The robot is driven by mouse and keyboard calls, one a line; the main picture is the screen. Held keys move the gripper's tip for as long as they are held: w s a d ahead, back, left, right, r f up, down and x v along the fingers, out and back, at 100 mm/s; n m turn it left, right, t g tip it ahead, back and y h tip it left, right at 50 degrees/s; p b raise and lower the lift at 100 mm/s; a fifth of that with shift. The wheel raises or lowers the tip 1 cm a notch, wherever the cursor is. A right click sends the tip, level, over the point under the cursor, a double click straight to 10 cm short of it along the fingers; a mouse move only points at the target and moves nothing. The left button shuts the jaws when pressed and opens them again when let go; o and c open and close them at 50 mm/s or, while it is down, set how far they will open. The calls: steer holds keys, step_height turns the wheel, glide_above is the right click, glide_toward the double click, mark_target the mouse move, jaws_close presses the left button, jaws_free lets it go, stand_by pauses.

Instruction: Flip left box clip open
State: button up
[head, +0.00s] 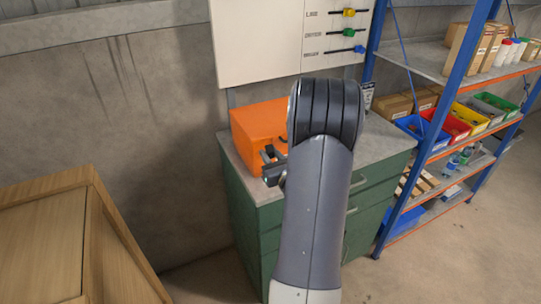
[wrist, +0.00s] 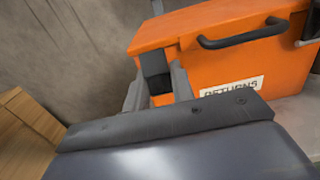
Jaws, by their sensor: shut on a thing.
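The orange box (head: 258,125) stands on the cabinet top, partly hidden behind my arm in the head view. In the wrist view the orange box (wrist: 235,60) shows a dark handle (wrist: 243,33) and a "RETURNS" label (wrist: 232,87). The dark left clip (wrist: 154,63) is at the left end of its front. My gripper (wrist: 157,86) is shut on the left clip, one finger on each side of it. In the head view my gripper (head: 273,167) is at the box's front left. The lid looks closed.
The green cabinet (head: 247,207) with a grey top carries the box. A wooden crate (head: 50,240) stands at the lower left. A blue-framed shelf (head: 453,80) with bins and cartons is at the right. A white board (head: 258,45) with coloured sliders hangs above the box.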

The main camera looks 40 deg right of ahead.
steer(key=shift+f+b, duration=0.2)
steer(key=shift+b, duration=0.3)
steer(key=shift+f+t+b, duration=0.2)
steer(key=shift+t+b, duration=0.2)
steer(key=shift+b, duration=0.65)
steer(key=shift+s+b, duration=0.1)
steer(key=shift+b, duration=0.9)
steer(key=shift+t, duration=0.3)
steer(key=shift+r, duration=0.15)
steer(key=o, duration=1)
